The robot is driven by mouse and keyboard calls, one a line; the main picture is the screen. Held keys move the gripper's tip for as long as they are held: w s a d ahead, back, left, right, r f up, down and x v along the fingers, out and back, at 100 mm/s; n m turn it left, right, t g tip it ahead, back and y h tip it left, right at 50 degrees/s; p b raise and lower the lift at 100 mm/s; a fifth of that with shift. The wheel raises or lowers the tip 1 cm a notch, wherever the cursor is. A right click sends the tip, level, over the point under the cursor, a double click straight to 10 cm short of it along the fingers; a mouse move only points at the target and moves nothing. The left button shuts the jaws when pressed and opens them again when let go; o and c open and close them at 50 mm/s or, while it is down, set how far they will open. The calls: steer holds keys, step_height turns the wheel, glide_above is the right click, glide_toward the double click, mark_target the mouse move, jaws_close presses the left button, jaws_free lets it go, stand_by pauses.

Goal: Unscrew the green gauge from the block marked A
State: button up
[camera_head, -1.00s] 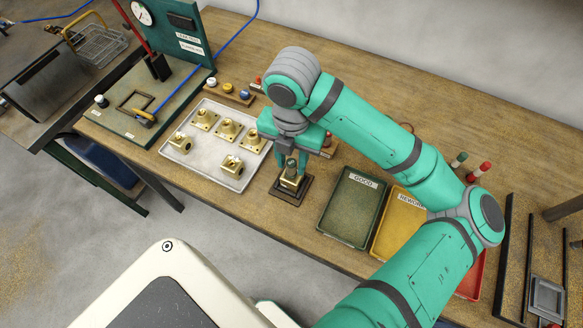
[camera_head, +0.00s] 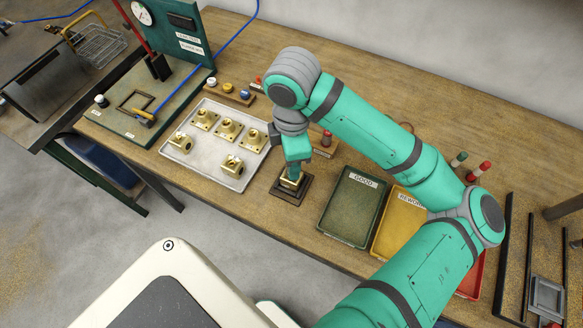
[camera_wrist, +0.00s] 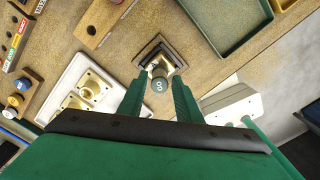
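A brass block (camera_head: 290,182) sits in the dark square fixture (camera_head: 279,192) on the bench; I cannot read a letter on it. The gauge (camera_wrist: 159,84) stands upright on the block in the wrist view, its round end carrying a pale mark. My gripper (camera_wrist: 159,90) points down over it, with one finger on each side of the gauge. Narrow gaps seem to show between fingers and gauge, so the gripper looks open around it. In the head view my gripper (camera_head: 295,172) hides the gauge and part of the block.
A pale tray (camera_head: 203,164) with several brass blocks lies left of the fixture. A green GOOD tray (camera_head: 350,208) and a yellow REWORK tray (camera_head: 398,228) are to the right. A red-topped gauge (camera_head: 327,138) stands in a wooden holder close behind my gripper.

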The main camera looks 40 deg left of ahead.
steer(key=c, duration=0.7)
steer(key=n, duration=0.7)
steer(key=shift+w, duration=0.1)
steer(key=shift+o, duration=0.3)
steer(key=shift+r, duration=0.25)
steer(key=shift+r, duration=0.75)
steer(key=shift+r, duration=1.15)
steer(key=shift+r, duration=0.3)
